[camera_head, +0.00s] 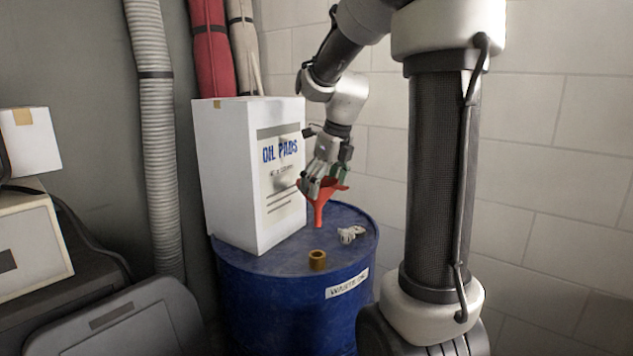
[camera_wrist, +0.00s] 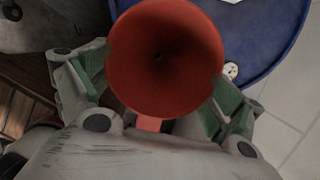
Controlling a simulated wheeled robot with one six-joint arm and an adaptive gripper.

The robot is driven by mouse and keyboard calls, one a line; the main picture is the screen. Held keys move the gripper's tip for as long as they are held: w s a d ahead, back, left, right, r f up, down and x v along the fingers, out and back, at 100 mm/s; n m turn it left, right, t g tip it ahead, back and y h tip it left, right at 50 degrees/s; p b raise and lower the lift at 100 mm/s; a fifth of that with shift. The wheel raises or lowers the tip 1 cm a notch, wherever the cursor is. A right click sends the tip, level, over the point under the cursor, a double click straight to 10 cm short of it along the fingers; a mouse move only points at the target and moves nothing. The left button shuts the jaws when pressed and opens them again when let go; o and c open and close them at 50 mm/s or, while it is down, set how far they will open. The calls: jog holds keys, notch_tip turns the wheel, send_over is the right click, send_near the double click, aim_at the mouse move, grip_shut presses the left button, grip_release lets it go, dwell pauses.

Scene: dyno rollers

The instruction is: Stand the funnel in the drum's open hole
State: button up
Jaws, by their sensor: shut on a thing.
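The red funnel (camera_head: 321,203) is upright, spout down, above the top of the blue drum (camera_head: 262,258). My gripper (camera_head: 320,181) is shut on it near its wide mouth. In the wrist view the funnel (camera_wrist: 163,60) is seen from above into its cone, between my two fingers. A brass-coloured ring (camera_head: 317,260) stands up from the drum's top near the front, below and apart from the funnel's spout. It looks like the collar of the drum's hole. The wrist view does not show it; the funnel may hide it.
A white box marked OIL PADS (camera_head: 262,170) stands on the drum's left side, close beside my gripper. A small whitish object (camera_head: 350,234) lies on the drum's right side. My arm comes down from above, with a tiled wall (camera_head: 560,150) behind.

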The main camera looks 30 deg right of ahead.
jog(key=shift+f, duration=5.85)
